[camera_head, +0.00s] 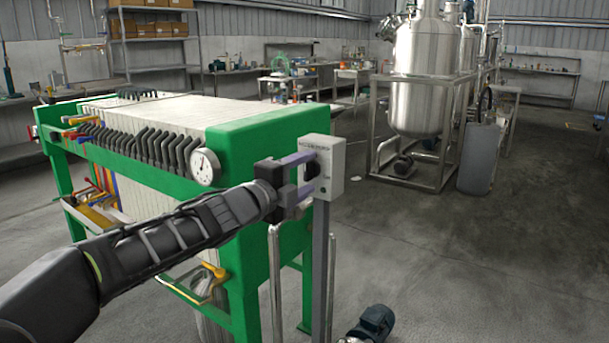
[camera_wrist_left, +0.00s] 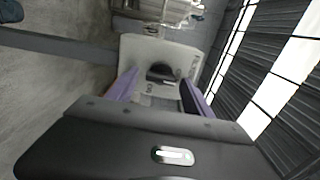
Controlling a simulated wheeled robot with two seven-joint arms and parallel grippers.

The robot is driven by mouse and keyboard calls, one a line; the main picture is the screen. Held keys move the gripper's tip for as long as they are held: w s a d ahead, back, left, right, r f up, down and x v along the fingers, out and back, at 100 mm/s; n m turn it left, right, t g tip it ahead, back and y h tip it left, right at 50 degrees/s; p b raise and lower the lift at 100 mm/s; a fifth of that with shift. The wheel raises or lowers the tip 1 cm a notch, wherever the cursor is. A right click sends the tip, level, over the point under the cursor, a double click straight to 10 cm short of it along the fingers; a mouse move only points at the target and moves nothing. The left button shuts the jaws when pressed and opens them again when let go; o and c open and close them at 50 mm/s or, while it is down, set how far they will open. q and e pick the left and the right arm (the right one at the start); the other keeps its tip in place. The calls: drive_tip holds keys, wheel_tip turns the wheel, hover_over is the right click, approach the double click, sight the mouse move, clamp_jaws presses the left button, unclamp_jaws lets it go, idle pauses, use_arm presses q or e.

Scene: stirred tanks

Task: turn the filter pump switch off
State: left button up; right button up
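The pump switch is a grey box (camera_head: 335,160) on a post beside the green filter press, with small lettering at its top. In the left wrist view the box face (camera_wrist_left: 135,52) is straight ahead, with a dark switch knob (camera_wrist_left: 160,72) on it. My left gripper (camera_head: 308,180) is at the front of the box with its purple-sided fingers apart. In the left wrist view the fingers of the left gripper (camera_wrist_left: 160,92) stand on either side of the knob. I cannot tell whether they touch it. My right gripper is not in view.
The green filter press (camera_head: 245,135) with a round gauge (camera_head: 204,166) stands left of the box. A grey post (camera_head: 320,270) holds the box up. A blue motor (camera_head: 374,323) is on the floor nearby. A steel tank (camera_head: 425,75) stands behind; the floor to the right is clear.

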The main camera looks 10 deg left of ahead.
use_arm(q)
drive_tip(key=v, duration=0.8)
drive_tip(key=shift+p, duration=0.4)
